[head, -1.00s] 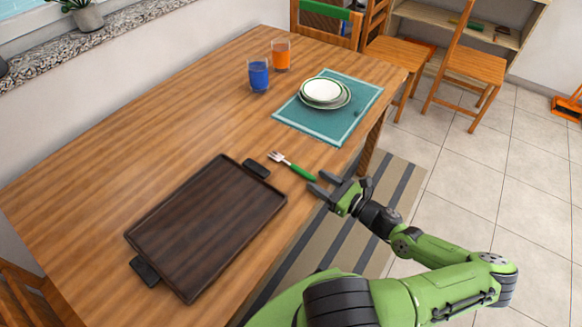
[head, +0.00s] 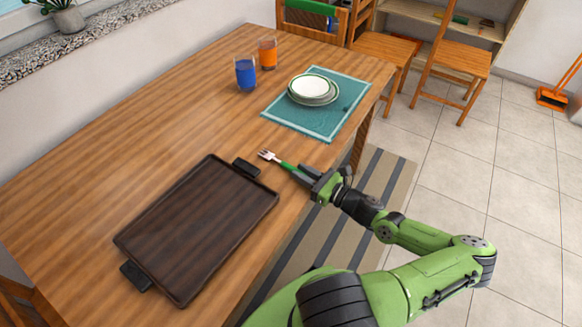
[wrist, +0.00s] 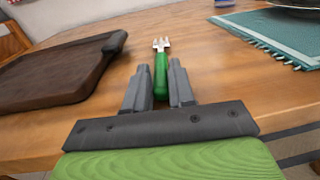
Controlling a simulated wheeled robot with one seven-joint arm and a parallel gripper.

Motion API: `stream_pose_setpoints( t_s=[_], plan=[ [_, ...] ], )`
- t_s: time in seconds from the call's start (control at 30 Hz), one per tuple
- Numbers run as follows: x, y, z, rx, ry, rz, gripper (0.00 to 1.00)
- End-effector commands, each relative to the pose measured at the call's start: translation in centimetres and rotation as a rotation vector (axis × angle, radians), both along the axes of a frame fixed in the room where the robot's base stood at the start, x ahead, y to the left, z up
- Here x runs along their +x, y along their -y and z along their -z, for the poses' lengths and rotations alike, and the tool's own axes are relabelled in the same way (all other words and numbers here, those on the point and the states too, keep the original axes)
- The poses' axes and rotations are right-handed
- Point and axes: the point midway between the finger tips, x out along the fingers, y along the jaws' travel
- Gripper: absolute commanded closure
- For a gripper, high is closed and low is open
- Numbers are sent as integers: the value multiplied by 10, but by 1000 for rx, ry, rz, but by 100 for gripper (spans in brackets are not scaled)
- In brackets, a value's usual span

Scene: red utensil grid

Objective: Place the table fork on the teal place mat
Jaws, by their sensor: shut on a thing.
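The table fork (head: 268,156) has a green handle and pale metal tines. It lies at the table's front edge, between the dark tray and the mat, tines pointing away from me. My gripper (head: 304,174) is at the table edge, shut on the handle. The wrist view shows the fork (wrist: 161,72) between the two grey fingers of my gripper (wrist: 159,85); I cannot tell whether the fork is clear of the table. The teal place mat (head: 318,128) lies beyond, near the table's right edge, and shows in the wrist view (wrist: 285,35) at the upper right.
Stacked plates (head: 313,88) stand on the mat, leaving bare cloth around them. A blue cup (head: 246,74) and an orange cup (head: 268,53) stand left of the mat. A dark tray (head: 198,230) lies left of my gripper. Chairs stand behind the table.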

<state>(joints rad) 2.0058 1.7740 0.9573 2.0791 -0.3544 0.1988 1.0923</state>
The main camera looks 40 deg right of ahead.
Motion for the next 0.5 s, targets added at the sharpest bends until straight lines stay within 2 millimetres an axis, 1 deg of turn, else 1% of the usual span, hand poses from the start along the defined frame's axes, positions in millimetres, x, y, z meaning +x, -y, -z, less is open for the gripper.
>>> stream_pose_setpoints(
  t_s=[0.07, 0.3, 0.4, 0.5],
  plan=[
    [0, 0, -11, -2, 0, -2, 100],
    [0, 0, -73, -4, 0, -2, 100],
    [0, 0, -91, -3, 1, -1, 100],
    [0, 0, -100, -1, 0, -1, 100]
  ],
)
